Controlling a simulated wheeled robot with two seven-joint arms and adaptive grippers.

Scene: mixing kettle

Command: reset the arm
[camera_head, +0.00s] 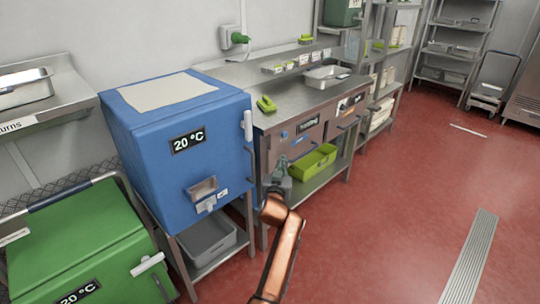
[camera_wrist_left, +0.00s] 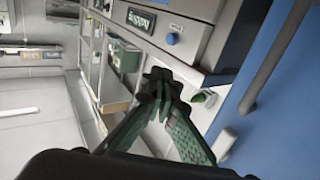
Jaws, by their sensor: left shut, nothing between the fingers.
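My left gripper (camera_head: 281,172) is in front of the steel bench, just right of the blue cabinet (camera_head: 172,140), at the end of my copper-coloured arm. In the left wrist view its green fingers (camera_wrist_left: 161,86) meet at the tips, with nothing between them. The gripper looks clear of the bench and cabinet, though the exact gap is hard to judge. My right gripper is in neither view.
A green cabinet (camera_head: 75,250) stands at the front left. The steel bench (camera_head: 285,95) has drawers (camera_head: 306,130) and a lower shelf with a lime-green bin (camera_head: 313,163). Shelving (camera_head: 385,70) stands beyond. The red floor (camera_head: 420,170) at right is open.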

